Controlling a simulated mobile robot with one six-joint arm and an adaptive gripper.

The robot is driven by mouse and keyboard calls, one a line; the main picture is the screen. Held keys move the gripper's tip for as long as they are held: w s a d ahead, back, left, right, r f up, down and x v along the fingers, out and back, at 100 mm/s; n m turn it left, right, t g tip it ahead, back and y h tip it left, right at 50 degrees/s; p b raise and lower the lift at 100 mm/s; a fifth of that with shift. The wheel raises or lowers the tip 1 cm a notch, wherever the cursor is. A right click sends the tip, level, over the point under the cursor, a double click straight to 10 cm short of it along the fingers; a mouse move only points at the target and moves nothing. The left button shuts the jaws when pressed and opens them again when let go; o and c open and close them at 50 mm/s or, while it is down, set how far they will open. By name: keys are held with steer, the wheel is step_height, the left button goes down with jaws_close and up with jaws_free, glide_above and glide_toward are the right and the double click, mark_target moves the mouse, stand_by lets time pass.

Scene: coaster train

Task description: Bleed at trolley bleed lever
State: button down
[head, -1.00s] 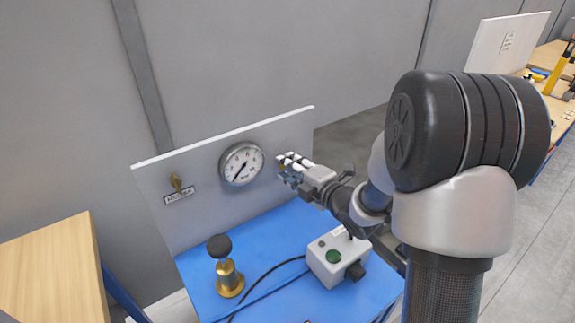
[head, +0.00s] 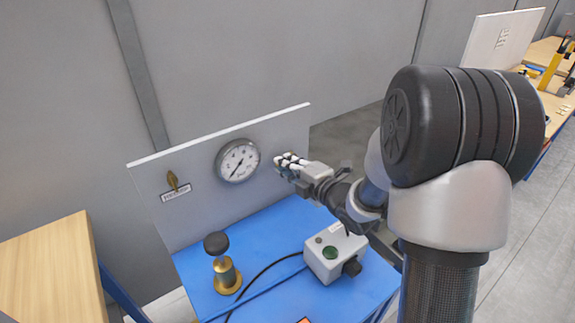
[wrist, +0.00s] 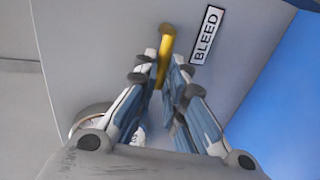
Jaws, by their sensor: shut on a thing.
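The bleed lever (wrist: 167,42) is a yellow handle on the grey panel, beside a white label (wrist: 206,36) reading BLEED in the wrist view. My gripper (wrist: 163,68) is shut on the lever, its fingers on either side of the handle's lower part. In the head view my gripper (head: 284,163) is at the right part of the upright panel (head: 205,200), and it hides the lever there. A round pressure gauge (head: 238,160) sits on the panel left of my gripper, its needle pointing to the lower left.
A second brass lever (head: 173,181) with a label is at the panel's left. A wooden table (head: 50,275) is at left.

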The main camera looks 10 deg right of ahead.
steer(key=m, duration=0.1)
steer(key=r+m+p, duration=0.1)
steer(key=m, duration=0.1)
steer(key=shift+w+d+r+y, duration=0.1)
steer(key=shift+d+r+y, duration=0.15)
steer(key=shift+y, duration=0.15)
steer(key=m+p, duration=0.1)
steer(key=m, duration=0.1)
steer(key=r+m+y+p, duration=0.1)
steer(key=shift+w+d+r+m, duration=0.15)
steer(key=shift+d+m, duration=0.25)
steer(key=m+p, duration=0.1)
steer(key=d+m+y, duration=0.1)
steer(key=m, duration=0.1)
steer(key=r+m+p, duration=0.1)
steer(key=shift+w+d+m+p, duration=0.3)
steer(key=shift+w+m+p, duration=0.05)
steer(key=shift+m, duration=0.05)
steer(key=shift+w+d+m+y+p, duration=0.15)
steer(key=shift+d+m+y+p, duration=0.15)
steer(key=shift+m, duration=0.7)
steer(key=shift+w+d+m+y+p, duration=0.2)
steer(key=shift+d+m+p, duration=0.2)
steer(key=shift+m, duration=0.6)
steer(key=c, duration=1.7)
jaws_free()
steer(key=shift+o, duration=0.2)
